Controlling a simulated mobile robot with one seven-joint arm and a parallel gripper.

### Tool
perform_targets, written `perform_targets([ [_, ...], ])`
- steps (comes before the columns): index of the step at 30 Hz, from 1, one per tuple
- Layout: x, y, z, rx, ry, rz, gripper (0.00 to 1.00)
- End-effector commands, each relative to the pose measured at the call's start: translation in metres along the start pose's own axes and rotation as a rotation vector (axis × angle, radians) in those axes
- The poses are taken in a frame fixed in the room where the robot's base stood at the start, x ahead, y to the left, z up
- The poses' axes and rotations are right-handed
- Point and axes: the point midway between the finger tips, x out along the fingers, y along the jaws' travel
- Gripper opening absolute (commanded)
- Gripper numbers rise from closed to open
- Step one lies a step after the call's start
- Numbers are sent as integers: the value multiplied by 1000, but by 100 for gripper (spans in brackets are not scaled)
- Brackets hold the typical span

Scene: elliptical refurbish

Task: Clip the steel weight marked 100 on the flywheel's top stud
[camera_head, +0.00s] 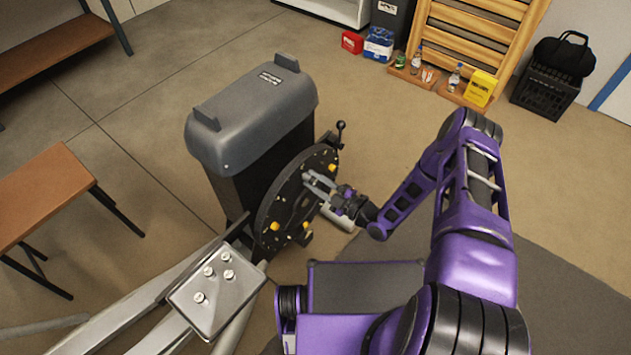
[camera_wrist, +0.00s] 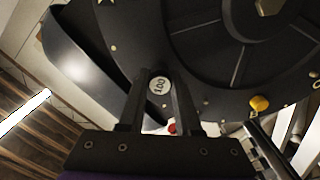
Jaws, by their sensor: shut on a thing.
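The steel weight marked 100 (camera_wrist: 159,86) is a small pale round piece between my fingertips in the wrist view. My gripper (camera_head: 319,183) is shut on it, in front of the flywheel's face. The flywheel (camera_head: 268,206) is a dark upright disc on the near side of the grey machine, with several yellow studs around its face. It also fills the upper part of the wrist view (camera_wrist: 225,75). One yellow stud (camera_wrist: 259,103) shows right of my fingers there. I cannot tell whether the weight touches the flywheel or a stud.
The grey machine housing (camera_head: 255,110) stands behind the flywheel. A metal frame with a bolted plate (camera_head: 215,285) is at the lower left. A wooden bench (camera_head: 42,195) is at the left. Boxes and bottles stand by a wooden rack (camera_head: 475,40) at the back.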

Motion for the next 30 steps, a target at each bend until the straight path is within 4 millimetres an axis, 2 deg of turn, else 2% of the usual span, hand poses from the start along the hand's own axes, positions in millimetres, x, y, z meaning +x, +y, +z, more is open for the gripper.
perform_targets([
  [24,9,0,0,0,1,1,0],
  [25,9,0,0,0,1,1,36],
  [30,8,0,0,0,0,1,66],
])
